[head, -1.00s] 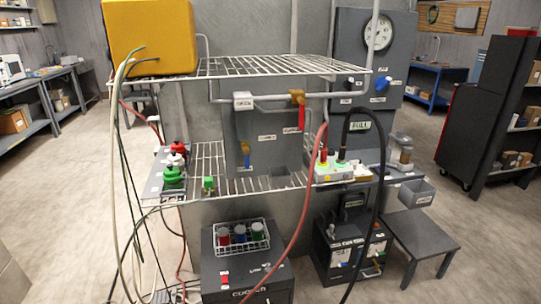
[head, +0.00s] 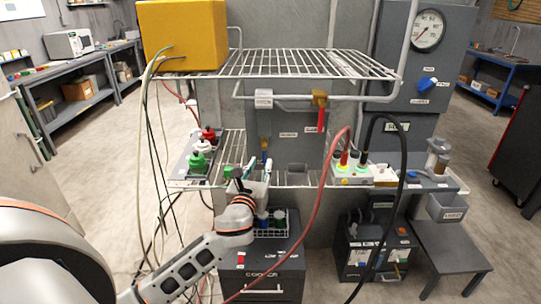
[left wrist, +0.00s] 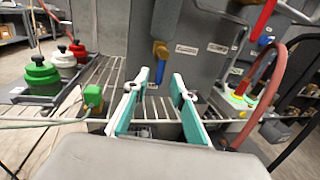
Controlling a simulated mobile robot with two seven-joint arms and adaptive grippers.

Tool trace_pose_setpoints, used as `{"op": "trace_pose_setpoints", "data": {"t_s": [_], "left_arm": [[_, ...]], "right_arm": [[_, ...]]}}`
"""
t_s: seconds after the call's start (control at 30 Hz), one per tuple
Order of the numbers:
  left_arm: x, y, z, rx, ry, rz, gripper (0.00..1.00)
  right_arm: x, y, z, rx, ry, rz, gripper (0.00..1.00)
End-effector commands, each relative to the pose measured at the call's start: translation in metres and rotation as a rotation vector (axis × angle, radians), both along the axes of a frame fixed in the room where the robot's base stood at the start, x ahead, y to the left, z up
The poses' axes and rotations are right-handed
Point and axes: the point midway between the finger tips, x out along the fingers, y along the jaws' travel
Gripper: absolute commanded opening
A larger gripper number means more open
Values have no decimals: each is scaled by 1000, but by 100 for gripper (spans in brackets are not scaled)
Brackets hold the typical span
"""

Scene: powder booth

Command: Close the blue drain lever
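The blue drain lever (head: 265,158) hangs straight down below a brass valve body on the grey panel, above the lower wire shelf. In the left wrist view the blue lever (left wrist: 160,76) shows beyond and between my fingertips, below its brass body (left wrist: 160,50). My left gripper (head: 254,173) is open, with its pale and teal fingers pointing toward the panel. I cannot tell whether a finger touches the lever. My right gripper is not in view.
A red-handled brass valve (head: 320,112) sits higher right on the pipe. Red, white and green knobbed pots (head: 198,160) stand left on the shelf, with a green block (left wrist: 93,97) nearer. A red hose (head: 318,200) and a black hose (head: 400,190) hang at right.

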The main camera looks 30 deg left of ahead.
Motion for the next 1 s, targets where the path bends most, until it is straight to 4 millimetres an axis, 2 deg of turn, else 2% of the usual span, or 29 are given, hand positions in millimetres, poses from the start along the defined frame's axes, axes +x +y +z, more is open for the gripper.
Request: {"op": "trace_pose_setpoints", "data": {"t_s": [0.1,0.3,0.5,0.73,0.77,0.83,0.87,1.0], "left_arm": [[19,7,1,-2,-2,2,25],[44,16,1,-4,-1,0,25],[55,20,0,-4,-1,-1,25],[56,20,0,-5,-1,-2,25],[56,20,0,-5,-1,-2,23],[56,20,0,-5,-1,-2,4],[56,20,0,-5,-1,-2,0],[56,20,0,-5,-1,-1,0]], "right_arm": [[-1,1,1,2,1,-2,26],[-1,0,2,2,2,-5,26],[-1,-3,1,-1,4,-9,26],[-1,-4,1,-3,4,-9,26],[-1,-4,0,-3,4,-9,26],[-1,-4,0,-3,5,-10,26],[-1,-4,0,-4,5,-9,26],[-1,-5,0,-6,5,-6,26]]}}
